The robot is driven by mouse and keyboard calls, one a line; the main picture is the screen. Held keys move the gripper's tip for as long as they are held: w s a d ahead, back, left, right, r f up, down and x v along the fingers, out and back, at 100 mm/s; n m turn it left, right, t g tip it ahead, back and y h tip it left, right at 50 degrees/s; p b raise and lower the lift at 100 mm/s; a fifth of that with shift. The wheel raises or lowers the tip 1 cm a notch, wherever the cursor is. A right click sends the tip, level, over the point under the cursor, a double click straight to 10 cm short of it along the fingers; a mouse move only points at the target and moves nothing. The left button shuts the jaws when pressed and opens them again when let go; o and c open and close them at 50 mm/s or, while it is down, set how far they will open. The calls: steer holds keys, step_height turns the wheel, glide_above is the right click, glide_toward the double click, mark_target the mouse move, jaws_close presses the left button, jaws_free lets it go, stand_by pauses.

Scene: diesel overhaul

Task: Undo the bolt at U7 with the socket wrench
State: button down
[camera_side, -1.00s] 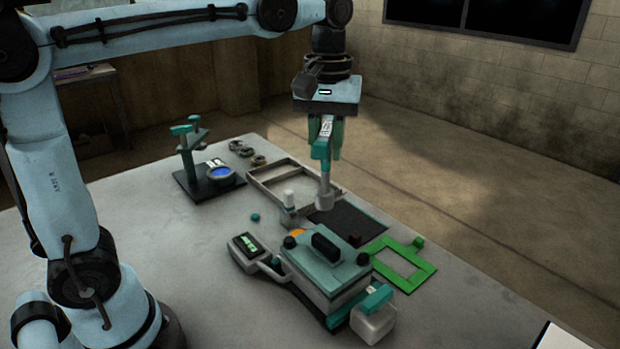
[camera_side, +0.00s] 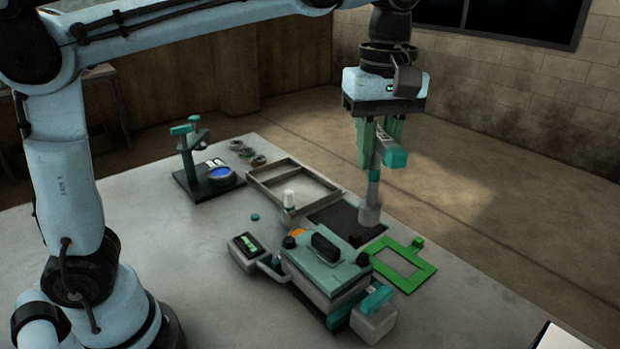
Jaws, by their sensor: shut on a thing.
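My gripper (camera_side: 380,150) is shut on the socket wrench (camera_side: 374,190), a grey tool with a teal part near its top. The wrench hangs upright with its socket end down, over or near the right end of the dark mat (camera_side: 343,219). Whether the socket touches anything below cannot be told. The engine block (camera_side: 325,265), a teal and grey box with a black handle on top, stands just in front of the mat. No U7 label is readable, and I cannot make out the bolt there.
A green frame (camera_side: 428,270) lies right of the block. A stand with a blue dish (camera_side: 221,176) is at the back left. A meter (camera_side: 249,246) sits left of the block. The table's left front is clear.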

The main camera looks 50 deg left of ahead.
mark_target(371, 204)
steer(key=m, duration=0.7)
steer(key=shift+f+m, duration=0.3)
steer(key=shift+f, duration=0.05)
steer(key=m, duration=0.3)
steer(key=f+m, duration=0.1)
steer(key=m, duration=0.7)
steer(key=f+m, duration=0.1)
steer(key=m, duration=0.5)
steer(key=shift+f+m, duration=0.2)
steer(key=shift+m, duration=0.2)
steer(key=m, duration=0.4)
steer(key=shift+f+m, duration=0.35)
steer(key=shift+m, duration=0.05)
steer(key=shift+f, duration=1.7)
